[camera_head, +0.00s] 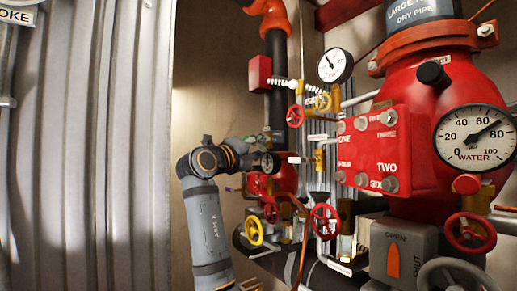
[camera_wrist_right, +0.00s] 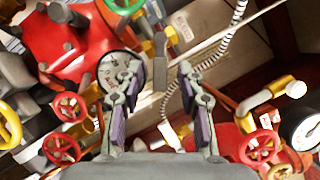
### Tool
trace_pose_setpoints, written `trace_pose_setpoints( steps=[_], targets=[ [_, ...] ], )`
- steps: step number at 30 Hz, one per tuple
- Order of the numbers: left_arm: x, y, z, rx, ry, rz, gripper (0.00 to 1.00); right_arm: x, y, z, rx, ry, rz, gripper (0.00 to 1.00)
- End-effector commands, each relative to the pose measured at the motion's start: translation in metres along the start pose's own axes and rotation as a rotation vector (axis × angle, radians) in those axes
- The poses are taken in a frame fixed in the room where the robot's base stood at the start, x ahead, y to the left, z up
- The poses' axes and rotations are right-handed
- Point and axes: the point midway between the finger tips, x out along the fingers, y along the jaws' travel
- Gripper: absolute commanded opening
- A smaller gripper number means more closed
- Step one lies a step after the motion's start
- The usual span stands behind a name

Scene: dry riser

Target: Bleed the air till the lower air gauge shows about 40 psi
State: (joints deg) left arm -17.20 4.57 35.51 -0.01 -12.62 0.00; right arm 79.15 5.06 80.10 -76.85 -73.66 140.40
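My right gripper (camera_head: 275,152) is in front of the small valves, left of the red box; its arm rises from below. In the wrist view the right gripper (camera_wrist_right: 160,82) is open, purple-padded fingers apart, holding nothing. A grey-brown lever-like piece (camera_wrist_right: 160,62) shows beyond and between the fingertips; I cannot tell whether they touch it. A small dark-rimmed dial (camera_head: 267,163), apparently the lower air gauge, is beside the gripper. A white dial (camera_wrist_right: 110,68) in the wrist view is partly covered by the left finger; its reading is unclear. The upper gauge (camera_head: 335,65) is higher up. My left gripper is not in view.
The red numbered box (camera_head: 385,150) and water gauge (camera_head: 474,139), its needle between 60 and 80, stand at right. Red handwheels (camera_head: 324,221), a yellow handwheel (camera_head: 254,231) and pipes crowd around the gripper. Corrugated metal wall (camera_head: 85,140) fills the left.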

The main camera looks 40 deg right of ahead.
Motion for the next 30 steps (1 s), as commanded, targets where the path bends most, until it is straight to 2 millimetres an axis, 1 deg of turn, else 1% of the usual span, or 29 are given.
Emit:
trace_pose_setpoints(
  steps=[4,7,15,18,22,30],
  targets=[
    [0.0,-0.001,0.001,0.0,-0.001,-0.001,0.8,-0.001,0.001,0.0,-0.001,0.0,0.001,0.38],
    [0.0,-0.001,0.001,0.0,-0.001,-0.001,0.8,-0.01,0.002,0.001,-0.001,-0.002,0.002,0.38],
    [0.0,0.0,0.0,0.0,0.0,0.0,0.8,-0.06,0.001,0.001,0.0,-0.003,0.003,0.38],
    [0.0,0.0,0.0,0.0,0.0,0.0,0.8,-0.07,0.001,0.001,-0.001,-0.001,0.002,0.38],
    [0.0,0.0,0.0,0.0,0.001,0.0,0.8,-0.075,0.001,0.0,-0.001,0.0,0.001,0.38],
    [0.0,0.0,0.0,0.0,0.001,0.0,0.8,-0.075,0.001,0.0,-0.001,0.0,0.001,0.38]
  ],
)
